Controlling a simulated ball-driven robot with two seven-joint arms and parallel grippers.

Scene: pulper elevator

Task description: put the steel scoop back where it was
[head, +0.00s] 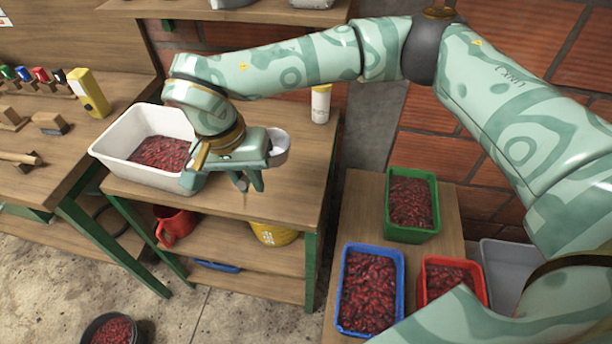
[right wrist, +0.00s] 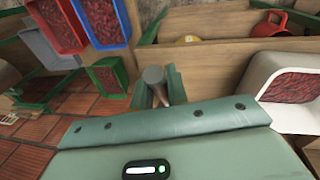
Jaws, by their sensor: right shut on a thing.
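The steel scoop (head: 279,147) shows as a pale grey cup at the front of my right gripper (head: 249,184), above the right part of the middle wooden table (head: 290,190). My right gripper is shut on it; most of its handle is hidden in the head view. In the right wrist view a grey round part of the scoop (right wrist: 153,75) and a brown handle-like piece show between the fingers. Whether the scoop touches the table is unclear. A white tub (head: 118,160) of red cherries stands left of the gripper. My left gripper is not in view.
A white-and-yellow bottle (head: 320,104) stands at the table's back right. Green (head: 428,230), blue (head: 344,325) and red (head: 482,290) cherry bins stand at lower right. A red jug (head: 177,225) and a yellow container (head: 274,234) are on the shelf below. The table's front right is clear.

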